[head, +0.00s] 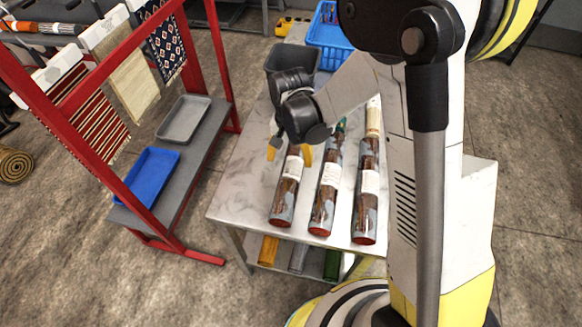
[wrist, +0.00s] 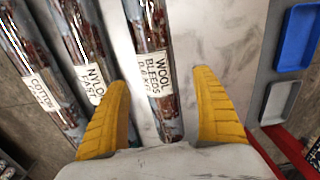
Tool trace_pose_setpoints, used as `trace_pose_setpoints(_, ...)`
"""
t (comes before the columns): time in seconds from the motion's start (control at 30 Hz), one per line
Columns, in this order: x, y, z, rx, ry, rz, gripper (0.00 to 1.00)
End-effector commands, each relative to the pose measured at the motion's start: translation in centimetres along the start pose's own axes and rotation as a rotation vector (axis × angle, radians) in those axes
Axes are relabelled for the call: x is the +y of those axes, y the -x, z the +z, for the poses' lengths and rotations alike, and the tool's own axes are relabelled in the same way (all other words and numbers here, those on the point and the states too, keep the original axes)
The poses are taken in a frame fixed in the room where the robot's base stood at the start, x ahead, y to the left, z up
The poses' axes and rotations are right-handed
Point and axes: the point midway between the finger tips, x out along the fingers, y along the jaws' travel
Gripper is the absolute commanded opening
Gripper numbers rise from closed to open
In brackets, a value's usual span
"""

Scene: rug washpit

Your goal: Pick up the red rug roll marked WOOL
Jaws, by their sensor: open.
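The red rug roll marked WOOL (wrist: 148,30) lies between my two fingers in the wrist view, in clear wrapping with a white label reading "WOOL BLEEDS". In the head view it is the leftmost roll (head: 285,196) on the pale marble-look table (head: 240,185). My gripper (head: 290,152) is open over this roll's far end, with yellow fingers on either side. In the wrist view my gripper (wrist: 161,80) shows a gap on both sides of the roll. I cannot tell its height above the table. The roll's far end is hidden by my gripper.
A similar roll marked NYLON (wrist: 75,28) lies beside it, close to one finger, and one marked COTTON (wrist: 28,55) lies beyond. A dark grey bin (head: 293,60) and a blue crate (head: 328,35) stand at the back. A red rack (head: 215,60) with trays stands left.

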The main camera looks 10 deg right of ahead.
Motion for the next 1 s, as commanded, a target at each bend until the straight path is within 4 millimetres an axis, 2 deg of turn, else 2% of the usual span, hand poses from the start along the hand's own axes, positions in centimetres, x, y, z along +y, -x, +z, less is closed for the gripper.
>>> trace_pose_setpoints(0.03,0.0,-1.3,0.0,0.000,0.000,0.000,0.77)
trace_pose_setpoints(0.1,0.0,-2.4,-0.1,0.001,0.000,0.000,0.77)
trace_pose_setpoints(0.33,0.2,-4.4,-0.1,0.001,0.000,-0.001,0.77)
trace_pose_setpoints(0.53,0.4,-7.7,-0.3,0.002,0.000,-0.001,0.77)
trace_pose_setpoints(0.63,0.5,-8.3,-0.3,0.002,0.000,-0.001,0.77)
trace_pose_setpoints(0.8,0.5,-8.1,-0.2,0.002,0.000,-0.001,0.77)
trace_pose_setpoints(0.83,0.5,-8.1,-0.2,0.002,0.000,-0.001,0.72)
trace_pose_setpoints(0.87,0.5,-8.1,-0.2,0.002,0.000,-0.001,0.63)
trace_pose_setpoints(1.0,0.5,-8.1,-0.2,0.002,0.000,-0.001,0.20)
